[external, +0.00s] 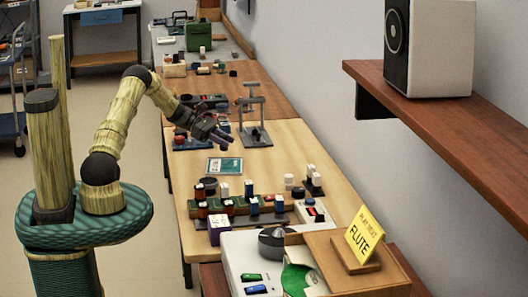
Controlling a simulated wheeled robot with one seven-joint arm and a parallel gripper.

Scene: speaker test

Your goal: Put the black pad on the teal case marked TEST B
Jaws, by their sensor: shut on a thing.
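My gripper (222,138) is over the middle of the long wooden table, at the end of my arm reaching in from the left. It is shut on a small dark thing that blends with the dark fingers; it looks like the black pad, but its outline is hard to make out. A flat teal case (225,171) with a pale label lies on the table just below and in front of my gripper, apart from it. The lettering on its label is too small to read.
A grey metal stand (254,137) is right of my gripper. A yellow sign (364,235) stands at the front right.

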